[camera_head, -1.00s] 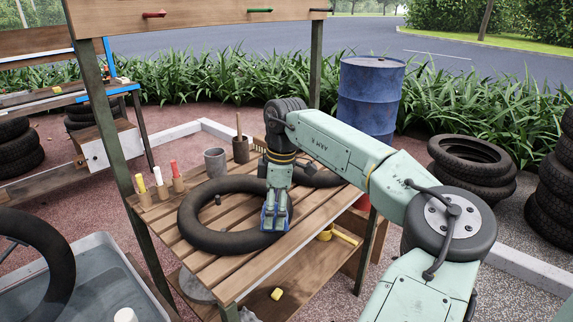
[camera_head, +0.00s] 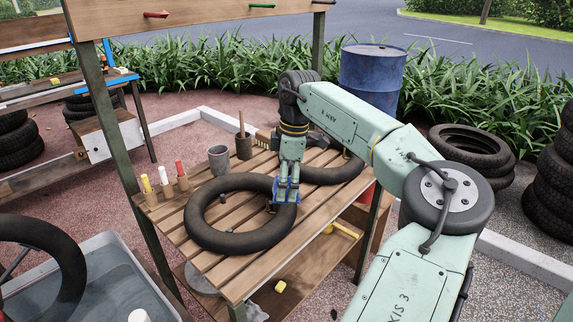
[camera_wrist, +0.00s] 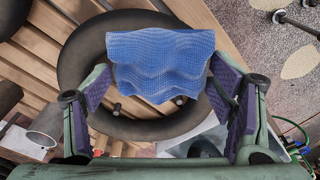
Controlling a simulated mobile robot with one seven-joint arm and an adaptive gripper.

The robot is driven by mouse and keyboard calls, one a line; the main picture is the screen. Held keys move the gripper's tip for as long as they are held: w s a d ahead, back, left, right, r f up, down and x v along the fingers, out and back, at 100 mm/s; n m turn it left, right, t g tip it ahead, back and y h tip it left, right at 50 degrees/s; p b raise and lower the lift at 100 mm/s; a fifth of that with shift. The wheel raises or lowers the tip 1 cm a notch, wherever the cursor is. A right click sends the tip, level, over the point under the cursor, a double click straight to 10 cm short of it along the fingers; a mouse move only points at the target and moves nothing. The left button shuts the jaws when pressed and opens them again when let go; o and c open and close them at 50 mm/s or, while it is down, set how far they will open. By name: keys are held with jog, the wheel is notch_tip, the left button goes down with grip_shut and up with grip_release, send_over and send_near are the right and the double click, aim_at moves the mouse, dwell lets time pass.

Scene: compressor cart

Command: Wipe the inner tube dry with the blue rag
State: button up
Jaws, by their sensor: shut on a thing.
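The black inner tube (camera_head: 238,243) lies flat on the slatted wooden table, with its valve stem pointing into the ring. My gripper (camera_head: 285,192) is over the tube's right side, pointing down. It is shut on the blue rag (camera_wrist: 160,62), which spans between the two fingers in the wrist view. In that view my gripper (camera_wrist: 163,98) has the rag in front of the ring of the tube (camera_wrist: 80,62). I cannot tell whether the rag touches the tube.
A second tube (camera_head: 335,174) lies behind my gripper on the table. A grey cup (camera_head: 218,160), a brown pot with a brush (camera_head: 243,147) and upright markers (camera_head: 164,183) stand along the back left. A water tub (camera_head: 100,285) is at the lower left.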

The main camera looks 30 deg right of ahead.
jog(key=shift+r+p, duration=0.6)
jog(key=shift+r, duration=0.5)
jog(key=shift+f, duration=0.1)
